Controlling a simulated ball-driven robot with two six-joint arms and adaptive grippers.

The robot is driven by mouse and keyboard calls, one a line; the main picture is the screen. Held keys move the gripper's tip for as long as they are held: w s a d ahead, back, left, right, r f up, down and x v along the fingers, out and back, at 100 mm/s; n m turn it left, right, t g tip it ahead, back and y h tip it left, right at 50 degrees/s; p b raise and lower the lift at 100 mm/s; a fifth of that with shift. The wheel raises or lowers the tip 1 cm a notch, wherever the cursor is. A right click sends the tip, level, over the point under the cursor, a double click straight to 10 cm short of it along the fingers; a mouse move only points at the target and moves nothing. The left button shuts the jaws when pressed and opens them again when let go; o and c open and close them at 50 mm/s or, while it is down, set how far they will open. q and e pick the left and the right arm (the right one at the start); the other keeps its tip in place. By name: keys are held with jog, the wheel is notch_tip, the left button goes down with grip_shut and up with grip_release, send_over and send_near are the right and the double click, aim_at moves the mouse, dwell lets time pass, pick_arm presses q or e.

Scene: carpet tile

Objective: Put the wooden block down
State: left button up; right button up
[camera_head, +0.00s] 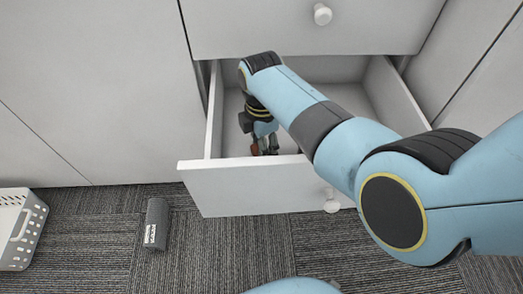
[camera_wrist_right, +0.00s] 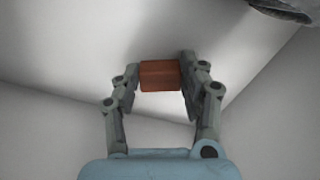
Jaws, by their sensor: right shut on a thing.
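The wooden block (camera_wrist_right: 160,75) is reddish brown and sits between the two fingertips of my right gripper (camera_wrist_right: 166,78) in the right wrist view. The fingers press on its left and right sides. In the head view, my right gripper (camera_head: 265,147) hangs down inside the open drawer (camera_head: 250,188), near its front left part. A small bit of the block (camera_head: 254,149) shows there beside the fingers. I cannot tell whether the block touches the drawer floor. My left gripper is not in the head view.
A closed drawer front with a round knob (camera_head: 322,14) is above the open drawer. On the carpet lie a dark grey cylinder-like object (camera_head: 156,224) with a white label and, at the far left, a white perforated basket (camera_head: 30,232). The drawer around my gripper looks otherwise empty.

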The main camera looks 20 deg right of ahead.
jog(key=shift+r, duration=0.1)
jog(key=o, duration=0.8)
jog(key=shift+f, duration=0.2)
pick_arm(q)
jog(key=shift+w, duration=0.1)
pick_arm(e)
jog(key=shift+o, duration=0.2)
jog(key=shift+r, duration=0.3)
notch_tip(320, 180, up, 8)
jog(key=p, duration=0.7)
jog(key=shift+w+f+p, duration=0.1)
jog(key=shift+f+p, duration=0.1)
jog(key=shift+p, duration=0.15)
pick_arm(q)
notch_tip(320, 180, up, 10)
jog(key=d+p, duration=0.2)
jog(key=p, duration=0.2)
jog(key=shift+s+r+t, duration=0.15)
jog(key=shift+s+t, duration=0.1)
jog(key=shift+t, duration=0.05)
pick_arm(e)
jog(key=shift+r, duration=2.1)
